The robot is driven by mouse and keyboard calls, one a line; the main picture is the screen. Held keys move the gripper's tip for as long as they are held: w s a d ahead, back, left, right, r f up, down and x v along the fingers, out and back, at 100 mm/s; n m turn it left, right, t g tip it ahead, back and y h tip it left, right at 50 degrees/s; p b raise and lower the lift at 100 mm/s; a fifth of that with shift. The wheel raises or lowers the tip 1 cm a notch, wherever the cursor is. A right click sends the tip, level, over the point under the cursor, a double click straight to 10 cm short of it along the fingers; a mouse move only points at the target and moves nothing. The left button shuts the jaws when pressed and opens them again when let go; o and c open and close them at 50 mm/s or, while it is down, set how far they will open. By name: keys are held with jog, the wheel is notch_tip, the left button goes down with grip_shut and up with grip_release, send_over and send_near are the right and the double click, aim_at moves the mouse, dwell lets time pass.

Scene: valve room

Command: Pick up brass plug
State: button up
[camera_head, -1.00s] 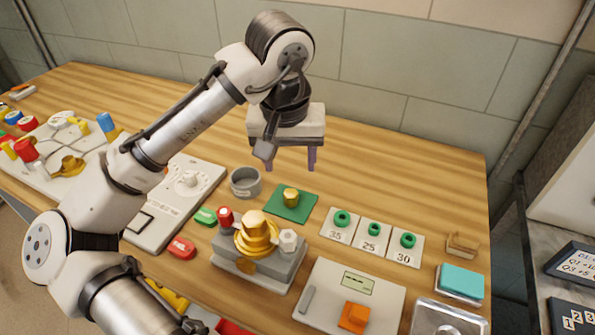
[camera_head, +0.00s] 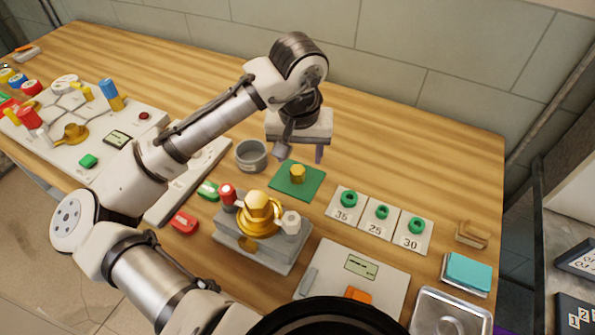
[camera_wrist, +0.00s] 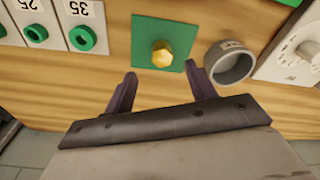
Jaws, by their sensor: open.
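The brass plug (camera_head: 298,174) is a small golden piece with a faceted top. It stands upright on a green square mat (camera_head: 283,185) on the wooden table. It also shows in the wrist view (camera_wrist: 161,54), beyond my fingertips and roughly midway between them. My gripper (camera_head: 304,158) hangs above the table, just behind the mat in the head view. Its two purple fingers are apart and empty in the wrist view (camera_wrist: 160,80). The plug does not touch the fingers.
A grey cup (camera_head: 251,155) stands left of the mat. A grey valve block (camera_head: 265,245) with a large brass fitting stands in front. Number cards (camera_head: 380,219) with green rings lie to the right. Bare table lies behind the mat.

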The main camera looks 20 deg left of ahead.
aim_at(297, 169)
jog(key=f, duration=0.2)
jog(key=f+p, duration=0.1)
jog(key=f, duration=0.2)
jog(key=shift+w+a, duration=0.15)
jog(key=shift+a, duration=0.05)
jog(key=shift+r, duration=0.1)
jog(key=shift+c, duration=0.5)
jog(key=c, duration=1.1)
jog(key=shift+r, duration=0.1)
